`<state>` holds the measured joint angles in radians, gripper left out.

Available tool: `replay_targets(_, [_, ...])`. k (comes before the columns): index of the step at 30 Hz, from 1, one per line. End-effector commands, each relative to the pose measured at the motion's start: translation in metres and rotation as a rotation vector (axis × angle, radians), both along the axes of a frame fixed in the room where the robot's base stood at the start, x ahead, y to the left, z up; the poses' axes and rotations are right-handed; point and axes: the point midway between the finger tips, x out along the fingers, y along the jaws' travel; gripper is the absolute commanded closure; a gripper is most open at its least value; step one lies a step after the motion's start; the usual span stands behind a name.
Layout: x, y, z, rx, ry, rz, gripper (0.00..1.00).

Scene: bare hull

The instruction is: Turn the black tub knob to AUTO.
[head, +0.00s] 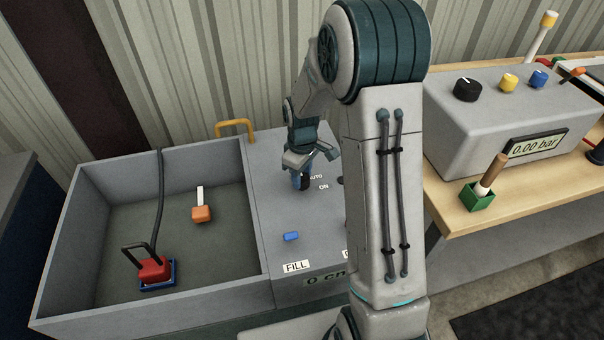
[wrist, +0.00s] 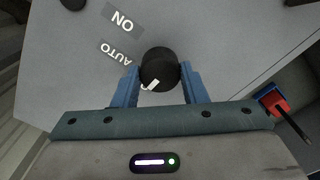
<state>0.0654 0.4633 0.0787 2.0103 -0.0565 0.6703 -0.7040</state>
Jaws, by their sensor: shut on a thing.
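The black tub knob (wrist: 159,66) stands on the grey panel beside the tub. In the wrist view my gripper (wrist: 160,82) has its blue fingers on either side of the knob, shut on it. The knob's white mark shows at its lower edge, pointing down and a little left, not toward the AUTO label (wrist: 118,52). The ON label (wrist: 122,20) lies beyond AUTO. A third label beneath the knob is mostly hidden. In the head view my gripper (head: 302,178) covers much of the knob, left of the AUTO and ON labels.
The open grey tub (head: 85,185) holds a red pump (head: 154,269) and an orange float (head: 202,213). A blue button (head: 291,236) sits on the panel near the FILL label. A wooden bench (head: 535,205) with a grey pressure box (head: 490,110) stands at the right.

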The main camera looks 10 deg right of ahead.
Motion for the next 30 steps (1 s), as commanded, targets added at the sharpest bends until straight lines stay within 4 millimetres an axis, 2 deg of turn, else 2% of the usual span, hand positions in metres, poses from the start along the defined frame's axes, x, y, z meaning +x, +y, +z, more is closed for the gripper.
replay_targets(8, [0.0006,0.0005,-0.0009,0.0,-0.003,-0.154,0.84])
replay_targets(21, [0.0006,0.0005,-0.0003,0.0,-0.002,-0.541,0.84])
replay_targets(30, [0.0005,0.0003,0.0005,0.0,-0.001,-0.737,0.84])
